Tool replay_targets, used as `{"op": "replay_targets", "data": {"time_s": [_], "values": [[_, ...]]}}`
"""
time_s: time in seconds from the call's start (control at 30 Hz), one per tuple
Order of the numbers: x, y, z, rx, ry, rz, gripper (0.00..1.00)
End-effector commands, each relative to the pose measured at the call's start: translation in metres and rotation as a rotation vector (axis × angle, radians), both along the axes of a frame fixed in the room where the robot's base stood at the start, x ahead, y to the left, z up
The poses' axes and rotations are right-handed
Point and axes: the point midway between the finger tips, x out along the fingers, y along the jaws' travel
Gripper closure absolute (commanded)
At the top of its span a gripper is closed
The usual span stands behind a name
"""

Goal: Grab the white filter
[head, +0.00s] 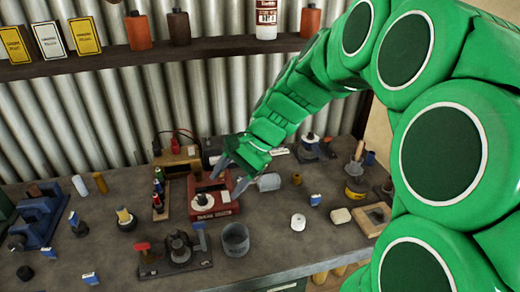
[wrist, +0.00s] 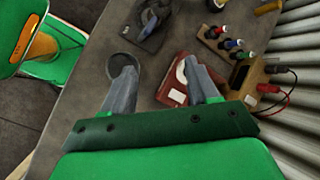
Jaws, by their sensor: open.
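A short white cylinder (head: 298,221) stands on the bench right of centre in the head view; it may be the white filter, but I cannot tell for sure. A pale larger cylinder (head: 268,182) lies behind it, near my arm. My gripper (head: 230,175) is open and empty above the red device (head: 226,208), left of the white cylinder. In the wrist view my open fingers (wrist: 160,70) point over the bench, with the red device (wrist: 173,91) partly hidden behind the right finger. The short white cylinder is not clear in the wrist view.
A grey cup (head: 235,240) stands in front of the red device. The front bench around the white cylinder is fairly clear.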

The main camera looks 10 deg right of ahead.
Motion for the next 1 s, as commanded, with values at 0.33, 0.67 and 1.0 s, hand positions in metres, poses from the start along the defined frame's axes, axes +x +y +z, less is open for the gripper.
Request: {"op": "replay_targets", "data": {"time_s": [0.33,0.67,1.0], "values": [[0.1,-0.018,-0.003,0.192,0.098,-0.301,0.41],[0.192,-0.063,-0.015,0.379,0.201,-0.596,0.41],[0.275,-0.139,-0.044,0.57,0.316,-0.903,0.41]]}}
